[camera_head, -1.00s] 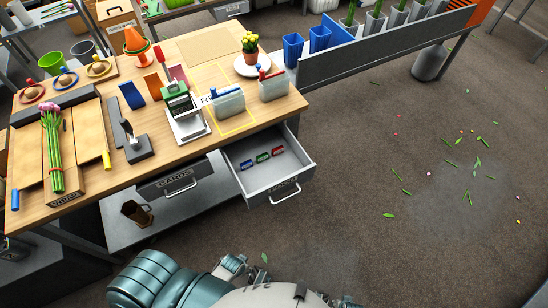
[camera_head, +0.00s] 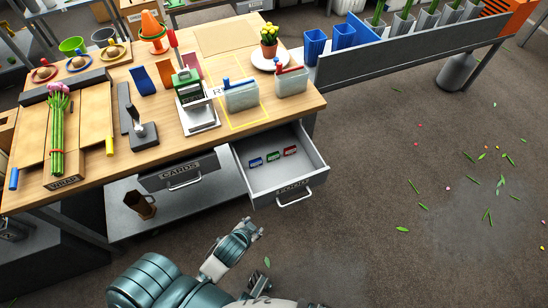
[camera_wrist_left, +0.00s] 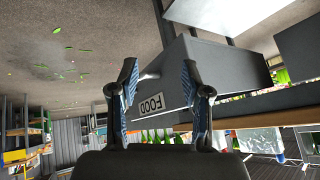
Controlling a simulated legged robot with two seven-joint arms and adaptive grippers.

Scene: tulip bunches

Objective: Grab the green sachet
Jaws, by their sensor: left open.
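The green sachet (camera_head: 273,156) lies in the open drawer (camera_head: 240,172) of the workbench, between a blue sachet (camera_head: 255,162) on its left and a red sachet (camera_head: 290,151) on its right. My left gripper (camera_head: 254,229) is below and in front of the drawer in the head view, apart from it. In the left wrist view its two fingers (camera_wrist_left: 160,84) are spread and empty, with the drawer front labelled FOOD (camera_wrist_left: 153,104) beyond them. The sachets do not show in the wrist view.
The workbench top (camera_head: 215,148) holds a scale (camera_head: 199,115), two clear containers (camera_head: 241,97), a potted yellow flower (camera_head: 268,42) and a tulip bunch (camera_head: 57,135). The CARDS drawer (camera_head: 180,172) is beside the open one. Open floor with scattered leaves lies to the right.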

